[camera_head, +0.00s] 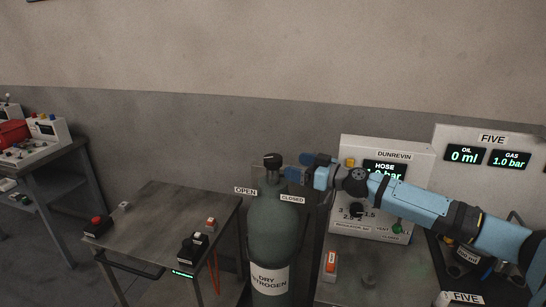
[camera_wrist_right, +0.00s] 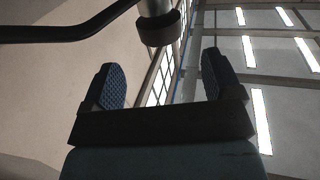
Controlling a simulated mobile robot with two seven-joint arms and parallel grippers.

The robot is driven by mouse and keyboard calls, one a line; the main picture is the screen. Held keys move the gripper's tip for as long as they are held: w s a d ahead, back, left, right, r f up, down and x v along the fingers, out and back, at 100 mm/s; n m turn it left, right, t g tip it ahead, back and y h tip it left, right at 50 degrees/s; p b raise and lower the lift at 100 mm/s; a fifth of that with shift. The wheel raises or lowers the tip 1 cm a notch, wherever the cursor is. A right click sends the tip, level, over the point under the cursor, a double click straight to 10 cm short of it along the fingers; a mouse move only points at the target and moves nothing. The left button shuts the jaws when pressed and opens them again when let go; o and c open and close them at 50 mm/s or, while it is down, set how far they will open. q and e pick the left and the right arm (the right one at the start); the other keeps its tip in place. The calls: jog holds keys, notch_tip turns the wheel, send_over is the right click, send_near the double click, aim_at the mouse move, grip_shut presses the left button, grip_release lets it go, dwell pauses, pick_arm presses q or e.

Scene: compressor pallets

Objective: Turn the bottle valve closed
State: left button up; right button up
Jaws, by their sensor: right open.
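The dark green gas bottle (camera_head: 273,230), labelled DRY NITROGEN, stands upright between two tables. Its valve (camera_head: 272,161) has a dark knob on top of a metal neck. An OPEN tag (camera_head: 245,191) is to its left and a CLOSED tag (camera_head: 292,198) to its right. My right gripper (camera_head: 293,173) reaches in from the right, close beside the valve. In the right wrist view my right gripper (camera_wrist_right: 162,75) has its two fingers spread with nothing between them. A dark round part on a pale stem (camera_wrist_right: 160,27), seemingly the valve, lies just beyond the fingertips. My left gripper is not in view.
A grey table (camera_head: 165,225) with small switch boxes stands left of the bottle. Right of it are the DUNREVIN hose panel (camera_head: 385,160) and the FIVE panel (camera_head: 490,150), behind my right arm. A dark curved bar (camera_wrist_right: 70,30) crosses the wrist view's upper left.

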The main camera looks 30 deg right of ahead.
aim_at(281, 161)
jog(key=p+x, duration=0.2)
jog(key=x, duration=0.5)
jog(key=shift+r, duration=0.1)
jog(key=shift+w+a, duration=0.4)
jog(key=shift+w, duration=0.2)
jog(key=c, duration=0.9)
jog(key=shift+p, duration=0.35)
